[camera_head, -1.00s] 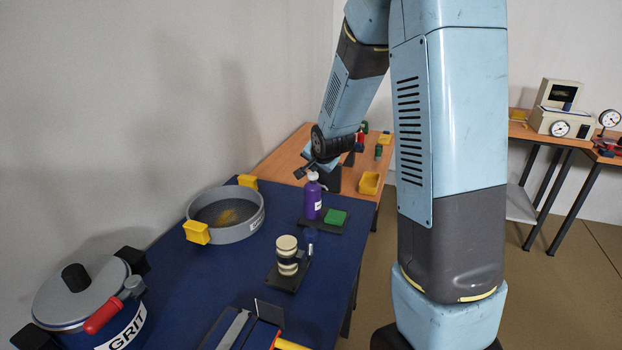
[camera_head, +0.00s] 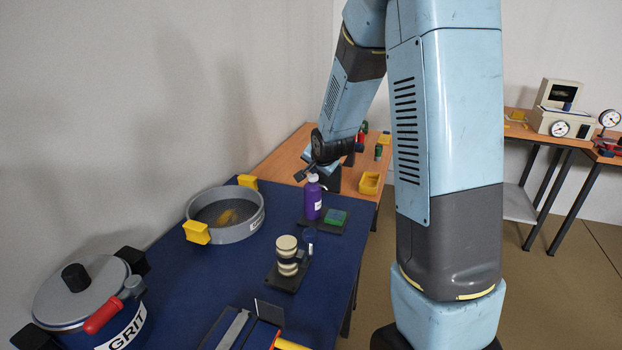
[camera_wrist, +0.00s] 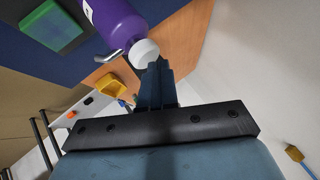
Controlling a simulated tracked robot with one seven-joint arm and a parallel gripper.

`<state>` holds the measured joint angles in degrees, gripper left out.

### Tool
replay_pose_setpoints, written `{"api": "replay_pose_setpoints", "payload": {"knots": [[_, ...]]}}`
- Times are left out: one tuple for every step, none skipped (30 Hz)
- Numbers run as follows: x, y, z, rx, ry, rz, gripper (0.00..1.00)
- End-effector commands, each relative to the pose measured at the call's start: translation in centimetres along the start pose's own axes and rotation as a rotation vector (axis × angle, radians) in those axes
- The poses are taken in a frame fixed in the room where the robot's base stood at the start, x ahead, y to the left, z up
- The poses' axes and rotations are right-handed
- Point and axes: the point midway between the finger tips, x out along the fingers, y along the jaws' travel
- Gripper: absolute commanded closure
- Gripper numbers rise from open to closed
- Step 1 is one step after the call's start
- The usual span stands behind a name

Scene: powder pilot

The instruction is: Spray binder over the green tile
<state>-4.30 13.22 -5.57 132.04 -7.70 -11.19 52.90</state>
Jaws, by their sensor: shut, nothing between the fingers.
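The green tile (camera_head: 336,217) lies on a dark plate just right of the purple bottle; it also shows at the upper left of the wrist view (camera_wrist: 52,27). The purple bottle (camera_head: 313,203) stands upright, with a white cap and a small side nozzle; the wrist view shows its body (camera_wrist: 108,22) and white cap (camera_wrist: 143,52). My gripper (camera_wrist: 158,66) is shut and empty, its fingertips right at the white cap, seemingly touching it.
A grey sieve pan (camera_head: 242,229) with yellow handles stands left of the bottle. A stack of pale discs (camera_head: 287,247) stands in front. A lidded GRIT pot (camera_head: 85,290) is at the near left. A yellow tray (camera_head: 369,183) sits on the wooden table behind.

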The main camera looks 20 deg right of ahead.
Motion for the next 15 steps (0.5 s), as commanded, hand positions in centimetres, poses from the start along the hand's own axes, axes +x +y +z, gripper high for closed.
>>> {"api": "replay_pose_setpoints", "payload": {"knots": [[0.0,0.0,0.0,0.0,-0.001,0.0,1.0],[-0.1,0.0,0.0,0.0,-0.001,0.0,1.0],[-0.1,-0.1,-0.1,0.0,-0.001,0.0,1.0],[-0.2,-0.1,-0.1,0.0,0.0,0.0,1.0],[-0.2,-0.2,-0.2,0.0,0.0,0.0,1.0],[-0.3,-0.2,-0.3,0.0,0.0,0.001,1.0],[-0.4,-0.3,-0.3,0.0,0.0,0.001,1.0],[-0.5,-0.4,-0.4,0.0,0.0,0.001,1.0],[-0.7,-0.5,-0.5,0.001,0.0,0.001,1.0],[-0.8,-0.6,-0.6,0.001,0.001,0.0,1.0],[-0.9,-0.6,-0.7,0.001,0.001,0.0,1.0],[-1.1,-0.7,-0.8,0.001,0.001,0.0,1.0],[-1.2,-0.8,-0.9,0.001,0.001,0.0,1.0],[-1.3,-0.9,-0.9,0.001,0.0,0.0,1.0],[-1.4,-0.9,-1.0,0.0,0.0,0.0,1.0]]}}
